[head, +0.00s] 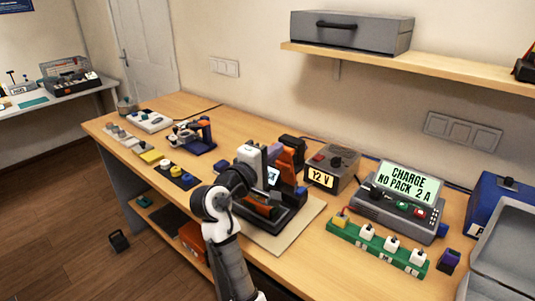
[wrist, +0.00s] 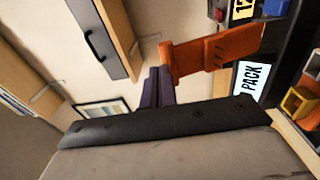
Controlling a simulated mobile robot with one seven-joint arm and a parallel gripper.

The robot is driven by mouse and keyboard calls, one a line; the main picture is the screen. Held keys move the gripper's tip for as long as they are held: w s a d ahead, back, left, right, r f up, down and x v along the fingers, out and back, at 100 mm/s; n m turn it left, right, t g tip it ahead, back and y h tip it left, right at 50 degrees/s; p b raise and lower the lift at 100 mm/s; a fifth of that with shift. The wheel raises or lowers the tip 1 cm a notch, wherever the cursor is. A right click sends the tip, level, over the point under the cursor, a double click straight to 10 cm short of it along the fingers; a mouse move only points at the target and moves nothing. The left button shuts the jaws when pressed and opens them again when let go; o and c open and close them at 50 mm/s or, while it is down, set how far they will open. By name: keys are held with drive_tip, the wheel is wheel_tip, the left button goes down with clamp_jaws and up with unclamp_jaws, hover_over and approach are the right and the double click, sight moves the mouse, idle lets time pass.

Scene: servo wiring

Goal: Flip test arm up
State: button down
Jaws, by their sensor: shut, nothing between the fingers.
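The test device with its dark base (head: 270,222) stands on a pale board, and its small screen (head: 272,175) is partly hidden by my arm. An orange arm (head: 292,158) rises from the device, roughly upright with some lean. My gripper (head: 272,153) is at the upper part of the device. In the wrist view its dark purple fingers (wrist: 157,86) are shut and empty, close beside the orange arm's free end. I cannot tell whether they touch.
A 12 V supply (head: 330,168) and a charger (head: 400,205) reading "CHARGE NO PACK 2 A" stand to the right. A green strip with several knobs (head: 378,248) lies in front of the charger. A shelf (head: 430,72) overhangs the back.

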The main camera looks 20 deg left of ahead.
drive_tip(key=shift+w+d+r+p, duration=0.2)
drive_tip(key=shift+w+r+p, duration=0.1)
drive_tip(key=shift+w, duration=0.25)
drive_tip(key=shift+w+d+r+p, duration=0.15)
drive_tip(key=shift+w+r, duration=0.1)
drive_tip(key=shift+w, duration=0.3)
